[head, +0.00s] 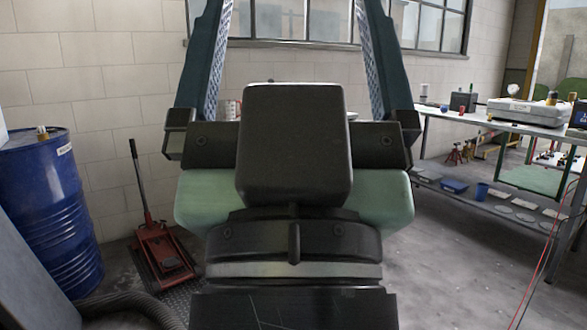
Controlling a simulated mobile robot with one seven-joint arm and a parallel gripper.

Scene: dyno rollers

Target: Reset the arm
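My gripper (292,30) fills the middle of the head view, close to the camera and pointing up and away. Its dark body and pale green housing show at the centre. Its two teal fingers with textured inner pads stand wide apart, and their tips run out of the top of the picture. Nothing is held in the visible space between the fingers. Most of the arm behind the gripper is out of view.
A blue drum (45,215) stands at the left, with a red floor jack (160,250) beside it. A dark hose (130,303) lies on the floor. A metal workbench (500,122) with equipment stands at the right.

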